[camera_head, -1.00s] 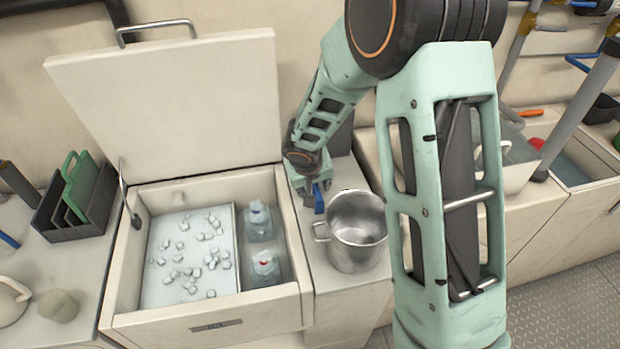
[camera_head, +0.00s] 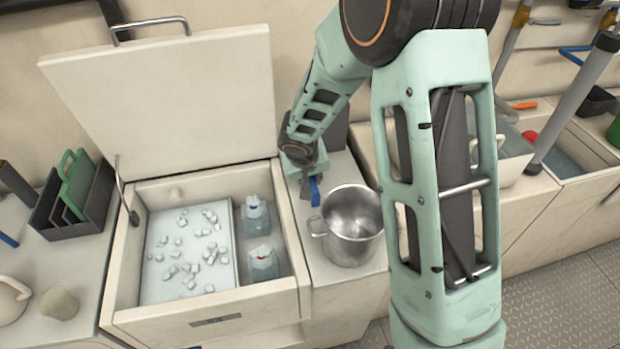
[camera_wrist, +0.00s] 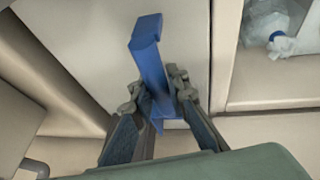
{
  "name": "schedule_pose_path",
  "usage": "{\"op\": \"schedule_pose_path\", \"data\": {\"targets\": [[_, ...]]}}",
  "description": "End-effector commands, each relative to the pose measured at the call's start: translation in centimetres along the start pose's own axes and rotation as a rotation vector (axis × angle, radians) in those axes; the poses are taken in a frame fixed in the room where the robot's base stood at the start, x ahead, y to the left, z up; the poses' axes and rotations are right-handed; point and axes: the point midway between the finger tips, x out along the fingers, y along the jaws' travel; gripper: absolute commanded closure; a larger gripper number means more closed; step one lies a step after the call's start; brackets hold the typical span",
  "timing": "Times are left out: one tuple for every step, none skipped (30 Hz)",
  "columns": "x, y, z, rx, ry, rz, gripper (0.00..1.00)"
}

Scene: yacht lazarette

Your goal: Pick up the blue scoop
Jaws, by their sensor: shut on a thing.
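The blue scoop (camera_wrist: 150,62) is between my gripper's fingers in the wrist view, with its long blue part sticking out past the fingertips. In the head view a piece of the scoop (camera_head: 315,191) shows below my wrist, just left of the steel pot. My gripper (camera_wrist: 158,92) is shut on the scoop. It also shows in the head view (camera_head: 307,185), above the narrow counter between the open ice chest and the pot. The rest of the scoop is hidden by the fingers and the arm.
A steel pot (camera_head: 352,248) stands on the counter close to my gripper. The ice chest (camera_head: 128,262) at the left has its lid (camera_head: 165,110) up and holds ice cubes and two bottles. A dark rack (camera_head: 92,212) stands further left.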

Motion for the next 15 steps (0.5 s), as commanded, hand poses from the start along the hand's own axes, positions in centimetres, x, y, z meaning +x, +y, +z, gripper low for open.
{"op": "schedule_pose_path", "data": {"targets": [[-1.5,0.5,-0.9,0.005,0.007,0.001,1.0],[-2.2,0.6,-1.1,0.006,0.007,0.001,1.0],[-3.1,0.7,-1.5,0.005,0.007,0.0,1.0],[-3.5,0.3,-1.2,0.001,0.008,-0.001,1.0],[-4.1,0.1,-1.0,0.0,0.008,-0.001,1.0],[-5.0,-0.2,-0.8,0.0,0.008,0.0,1.0],[-5.8,-0.4,-0.8,0.0,0.008,-0.001,1.0],[-6.5,-0.6,-0.7,0.0,0.009,-0.001,1.0],[-7.5,-0.8,-0.5,0.001,0.008,0.0,1.0],[-8.2,-1.0,-0.4,0.0,0.008,0.0,1.0],[-8.9,-1.2,-0.4,0.0,0.01,-0.001,1.0],[-9.9,-1.5,-0.2,0.001,0.008,-0.001,1.0],[-10.5,-1.8,0.1,-0.002,0.008,-0.001,1.0],[-10.8,-2.4,0.6,-0.002,0.008,-0.002,1.0],[-11.5,-2.9,1.1,-0.003,0.007,-0.001,1.0]]}}
